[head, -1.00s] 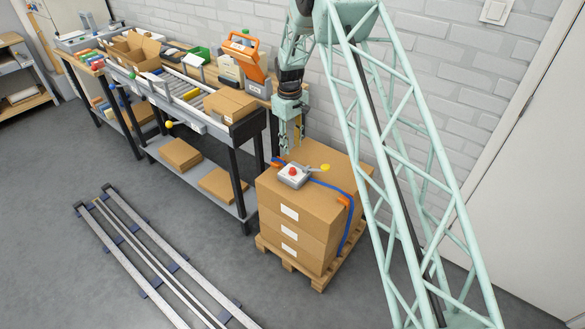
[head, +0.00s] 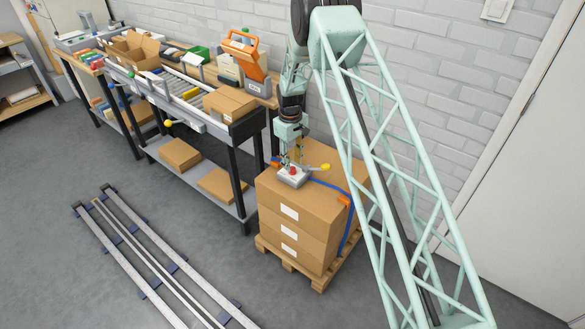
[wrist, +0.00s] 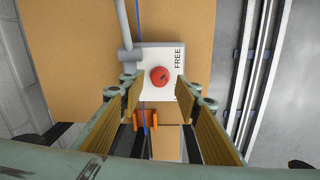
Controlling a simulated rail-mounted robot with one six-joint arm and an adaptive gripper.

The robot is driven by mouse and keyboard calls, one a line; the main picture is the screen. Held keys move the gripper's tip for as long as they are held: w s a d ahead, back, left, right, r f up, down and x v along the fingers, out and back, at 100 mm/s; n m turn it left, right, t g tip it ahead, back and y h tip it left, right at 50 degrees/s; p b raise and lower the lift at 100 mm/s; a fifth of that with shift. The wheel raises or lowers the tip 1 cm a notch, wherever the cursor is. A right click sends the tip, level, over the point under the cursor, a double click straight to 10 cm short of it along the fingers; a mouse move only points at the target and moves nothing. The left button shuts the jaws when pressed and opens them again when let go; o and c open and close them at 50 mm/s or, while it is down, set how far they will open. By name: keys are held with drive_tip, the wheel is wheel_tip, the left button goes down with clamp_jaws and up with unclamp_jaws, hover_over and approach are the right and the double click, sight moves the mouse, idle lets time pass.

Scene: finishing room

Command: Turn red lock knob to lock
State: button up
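The red lock knob (wrist: 159,75) sits in the middle of a white box face with the word FREE along its right side. The box (head: 292,178) rests on top of the stacked cartons in the head view, with a bit of red showing below my gripper. My gripper (wrist: 157,91) is open and empty, pointing down, with one finger on each side of the knob in the wrist view. The fingertips are apart from the knob sideways; I cannot tell their height over it. In the head view my gripper (head: 291,158) is right above the box.
A grey lever with a yellow end (head: 325,167) sticks out from the box. A blue strap (head: 345,230) with orange clips runs over the cartons (head: 287,238), which stand on a pallet (head: 291,275). A workbench (head: 240,125) stands left.

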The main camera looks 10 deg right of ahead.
sight(292, 170)
drive_tip(key=shift+f, duration=1.4)
drive_tip(key=shift+c, duration=0.5)
drive_tip(key=c, duration=0.7)
